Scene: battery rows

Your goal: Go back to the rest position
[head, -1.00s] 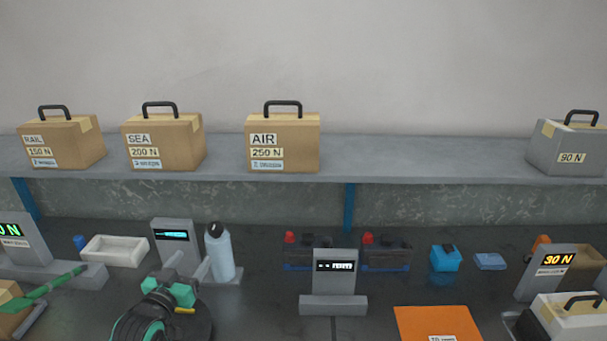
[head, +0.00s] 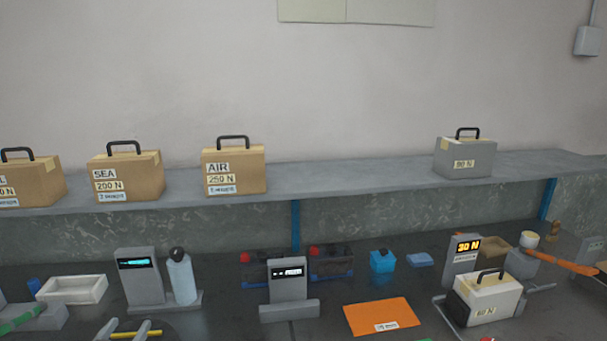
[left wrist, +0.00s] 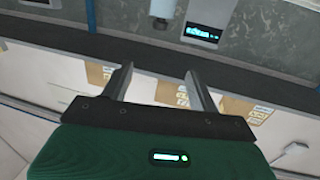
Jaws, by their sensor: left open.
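My left gripper (head: 126,329) shows at the bottom edge of the head view, left of centre, in front of the grey stand with the cyan display (head: 138,275). Only its finger ends show there. In the left wrist view, my left gripper (left wrist: 161,82) has its two grey fingers spread apart with nothing between them. A yellow bar-like thing (head: 152,333) shows by the fingers in the head view; I cannot tell whether it touches them. My right gripper is not in view.
A white bottle (head: 181,279) and a white tray (head: 72,289) stand near the left gripper. Cases line the shelf (head: 350,180) behind. An orange sheet (head: 382,316) and a white case (head: 487,298) are to the right.

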